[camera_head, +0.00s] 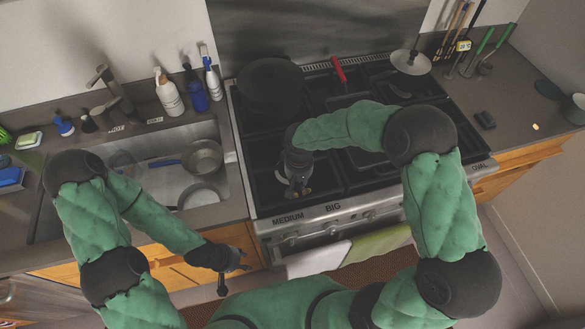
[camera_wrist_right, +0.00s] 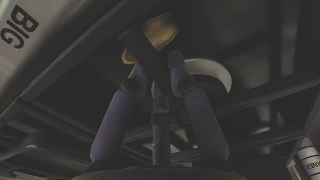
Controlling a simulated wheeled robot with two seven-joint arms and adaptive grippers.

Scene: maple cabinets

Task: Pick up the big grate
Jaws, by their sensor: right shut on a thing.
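The big grate (camera_head: 330,178) is a black grate on the front left of the stove, behind the BIG label. My right gripper (camera_head: 297,190) reaches down onto it from the right. In the right wrist view, the purple fingers of my right gripper (camera_wrist_right: 160,70) are shut on a dark bar of the grate (camera_wrist_right: 147,48). A brass-coloured burner part (camera_wrist_right: 150,32) and a pale round one (camera_wrist_right: 208,72) show behind the fingers. I cannot tell whether the grate is lifted. My left gripper (camera_head: 234,272) is open and empty, low in front of the cabinets.
A black pot (camera_head: 270,88) stands behind on the stove, with a red-handled utensil (camera_head: 339,72) to its right. A sink (camera_head: 170,180) with pans lies to the left. Towels (camera_head: 318,259) hang on the oven front.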

